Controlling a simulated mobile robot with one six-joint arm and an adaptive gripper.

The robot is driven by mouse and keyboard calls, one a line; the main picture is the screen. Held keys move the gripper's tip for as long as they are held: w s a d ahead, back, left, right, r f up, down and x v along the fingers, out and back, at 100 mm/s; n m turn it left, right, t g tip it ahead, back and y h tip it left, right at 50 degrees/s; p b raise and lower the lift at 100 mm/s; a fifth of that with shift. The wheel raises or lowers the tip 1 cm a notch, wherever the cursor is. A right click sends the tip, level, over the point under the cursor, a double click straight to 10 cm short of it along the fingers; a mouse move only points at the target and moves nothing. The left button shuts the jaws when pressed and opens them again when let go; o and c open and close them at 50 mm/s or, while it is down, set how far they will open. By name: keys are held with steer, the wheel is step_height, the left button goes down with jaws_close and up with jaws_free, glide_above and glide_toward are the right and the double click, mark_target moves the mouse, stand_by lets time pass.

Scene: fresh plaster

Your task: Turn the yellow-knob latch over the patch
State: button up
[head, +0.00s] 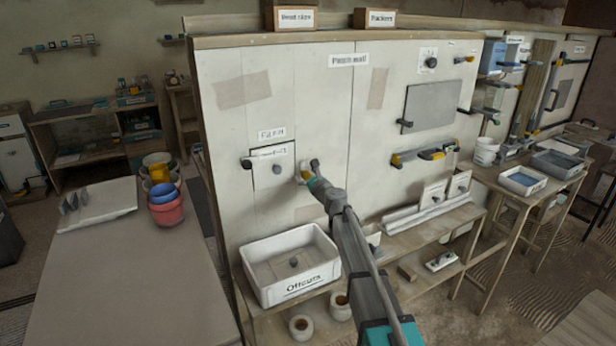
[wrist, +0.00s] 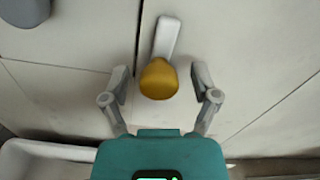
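The yellow-knob latch (head: 304,172) is on the plaster wall, just right of the patch (head: 267,180). The patch is a pale square panel with a grey knob. In the wrist view the latch's yellow knob (wrist: 158,80) hangs at the lower end of a pale lever that points nearly straight up, leaning slightly right. My gripper (head: 310,172) is at the latch. In the wrist view my gripper (wrist: 160,82) is open, with one finger on each side of the knob and gaps showing on both sides.
A dark-knobbed latch (head: 246,163) sits at the patch's left edge. A white Offcuts bin (head: 290,282) stands on the shelf below. A grey panel (head: 430,106) and a yellow-ended level (head: 422,154) are on the wall to the right. The wall around the latch is mostly clear.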

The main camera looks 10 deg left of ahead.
jaws_close()
steer(key=shift+d, duration=0.1)
steer(key=shift+n, duration=0.3)
steer(key=n, duration=0.8)
steer(key=shift+w+n, duration=0.1)
steer(key=shift+n, duration=0.3)
steer(key=n, duration=0.8)
steer(key=shift+n, duration=0.3)
